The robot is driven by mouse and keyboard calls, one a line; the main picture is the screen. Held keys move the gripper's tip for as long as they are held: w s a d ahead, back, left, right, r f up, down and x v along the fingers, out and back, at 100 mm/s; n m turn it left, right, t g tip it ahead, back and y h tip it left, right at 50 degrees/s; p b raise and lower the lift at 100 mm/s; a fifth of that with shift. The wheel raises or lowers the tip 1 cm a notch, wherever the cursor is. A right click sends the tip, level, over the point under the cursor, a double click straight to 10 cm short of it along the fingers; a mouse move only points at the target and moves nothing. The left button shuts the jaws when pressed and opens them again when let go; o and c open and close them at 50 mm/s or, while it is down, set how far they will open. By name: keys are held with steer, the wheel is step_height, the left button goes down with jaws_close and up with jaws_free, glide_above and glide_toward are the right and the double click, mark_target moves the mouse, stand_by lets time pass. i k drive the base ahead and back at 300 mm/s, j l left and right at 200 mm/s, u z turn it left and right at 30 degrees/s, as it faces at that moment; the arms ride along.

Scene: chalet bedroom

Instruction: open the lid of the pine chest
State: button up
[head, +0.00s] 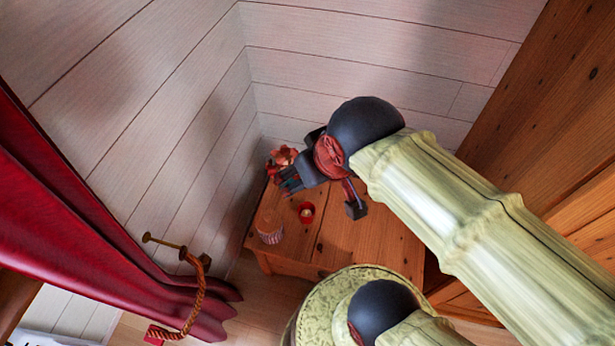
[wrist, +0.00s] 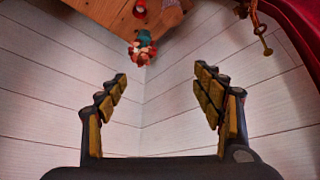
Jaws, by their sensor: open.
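A low pine piece (head: 345,245) with a flat wooden top stands in the wall corner in the head view. I cannot tell whether it is the pine chest or a bedside cabinet; no lid seam or open lid shows. Its edge also shows at the top of the wrist view (wrist: 100,10). My gripper (head: 328,192) hangs over the back part of this top, and hides some of it. In the wrist view my gripper (wrist: 161,75) is open, with nothing between its fingers and the white plank walls behind them.
A red curtain (head: 120,235) with a rope tieback (head: 198,290) hangs left. Tall pine furniture (head: 545,110) stands right.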

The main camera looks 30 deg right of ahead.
mark_target(381, 237)
steer(key=k+z, duration=0.65)
steer(key=k+l+z, duration=0.1)
steer(key=k+z, duration=0.25)
steer(key=i, duration=0.05)
